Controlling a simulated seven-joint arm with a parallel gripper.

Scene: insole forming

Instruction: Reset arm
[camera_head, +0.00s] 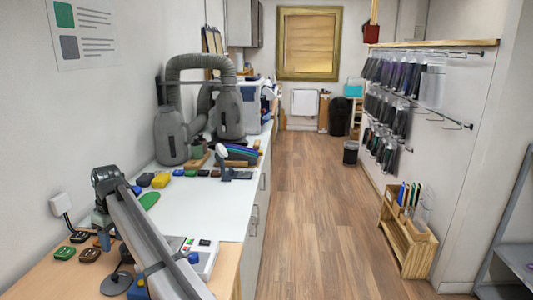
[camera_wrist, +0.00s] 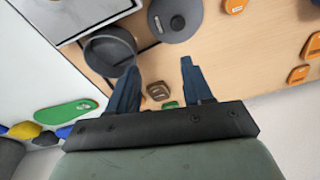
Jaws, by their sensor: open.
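My gripper (camera_wrist: 158,66) shows in the wrist view with its two blue-grey fingers spread apart and nothing between them. Beyond the fingers lies the wooden bench top, with a small brown block (camera_wrist: 158,91) and a small green block (camera_wrist: 170,105) on it. In the head view my arm reaches from the bottom edge up to the left, over the near end of the bench (camera_head: 30,285).
In the wrist view a dark round cup (camera_wrist: 110,50) and a grey disc (camera_wrist: 175,18) lie near the fingers. A green flat piece (camera_head: 149,200) lies on the white worktop (camera_head: 205,215). Grey machines (camera_head: 171,137) stand behind. The floor (camera_head: 320,210) is clear.

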